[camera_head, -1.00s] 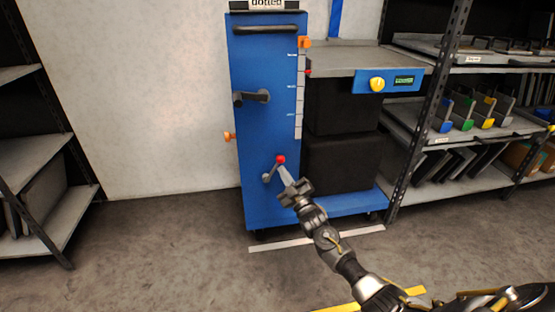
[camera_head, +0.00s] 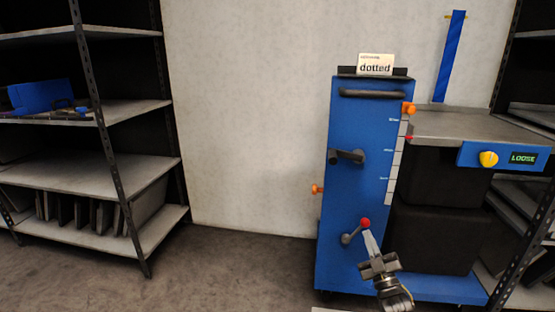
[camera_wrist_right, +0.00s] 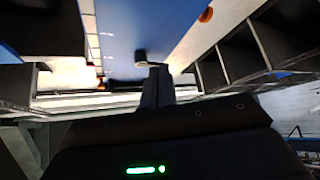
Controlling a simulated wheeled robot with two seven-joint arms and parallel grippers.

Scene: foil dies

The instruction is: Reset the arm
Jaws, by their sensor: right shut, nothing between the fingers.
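The blue machine (camera_head: 352,120) stands against the wall at the right of the head view. A lever with a red ball knob (camera_head: 365,223) sits low on its front panel. My right gripper (camera_head: 369,236) is shut, with its fingertips just below the red knob; I cannot tell whether they touch it. A dark crank handle (camera_head: 346,156) is higher on the same panel. The wrist view shows the blue panel (camera_wrist_right: 140,25) beyond the shut fingers (camera_wrist_right: 157,85). My left gripper is not in view.
A yellow knob (camera_head: 488,158) and a display reading LOOSE (camera_head: 523,158) are on the machine's right side. A sign reading dotted (camera_head: 375,65) stands on top. A metal shelf rack (camera_head: 135,165) is at the left. The floor between rack and machine is clear.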

